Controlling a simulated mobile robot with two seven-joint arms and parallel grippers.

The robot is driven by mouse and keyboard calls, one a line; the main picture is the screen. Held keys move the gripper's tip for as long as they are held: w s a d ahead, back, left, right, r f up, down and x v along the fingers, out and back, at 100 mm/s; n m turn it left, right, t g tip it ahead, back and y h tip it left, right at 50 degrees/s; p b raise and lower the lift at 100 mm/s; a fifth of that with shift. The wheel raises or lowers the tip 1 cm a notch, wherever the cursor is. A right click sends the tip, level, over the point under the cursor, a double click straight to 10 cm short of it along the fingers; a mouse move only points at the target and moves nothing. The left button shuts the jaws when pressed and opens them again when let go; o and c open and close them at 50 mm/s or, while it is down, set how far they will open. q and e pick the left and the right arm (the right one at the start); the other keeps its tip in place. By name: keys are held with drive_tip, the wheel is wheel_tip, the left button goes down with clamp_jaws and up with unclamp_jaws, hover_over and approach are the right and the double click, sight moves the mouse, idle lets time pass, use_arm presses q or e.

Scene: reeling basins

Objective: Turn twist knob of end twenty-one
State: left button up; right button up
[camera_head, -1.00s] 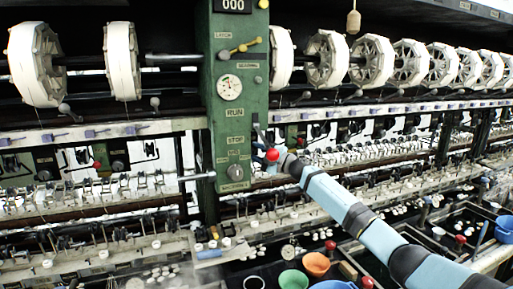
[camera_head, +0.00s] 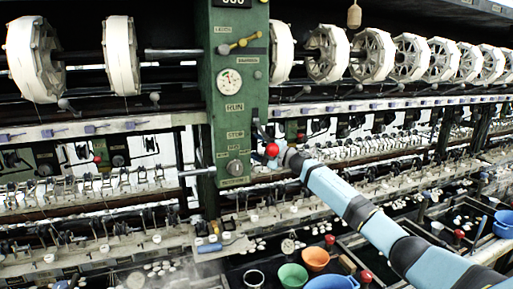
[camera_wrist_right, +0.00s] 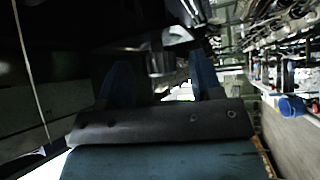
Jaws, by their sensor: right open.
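A green machine post (camera_head: 226,75) stands left of centre in the head view. A dark round twist knob (camera_head: 235,167) sits low on its face, under the STOP label. A smaller dark knob (camera_head: 118,160) shows on a green box further left. I cannot read which one belongs to end twenty-one. My right gripper (camera_head: 284,153) is right of the post, partly hidden by a red ball (camera_head: 272,150) on a lever. In the right wrist view its two blue fingers (camera_wrist_right: 160,78) are apart, with no object clearly between them. My left gripper is out of view.
White reels (camera_head: 375,55) line the top. Below are thread guides and basins, with a green bowl (camera_head: 293,276), an orange bowl (camera_head: 315,259) and a blue bowl (camera_head: 331,282). The red-ball lever is very close to my right gripper in the picture.

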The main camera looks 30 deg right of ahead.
drive_tip(key=shift+s+d+f, duration=0.2)
drive_tip(key=shift+s+d, duration=0.05)
drive_tip(key=shift+s, duration=0.05)
drive_tip(key=b+v, duration=0.4)
drive_tip(key=v, duration=0.9)
drive_tip(key=shift+b, duration=0.3)
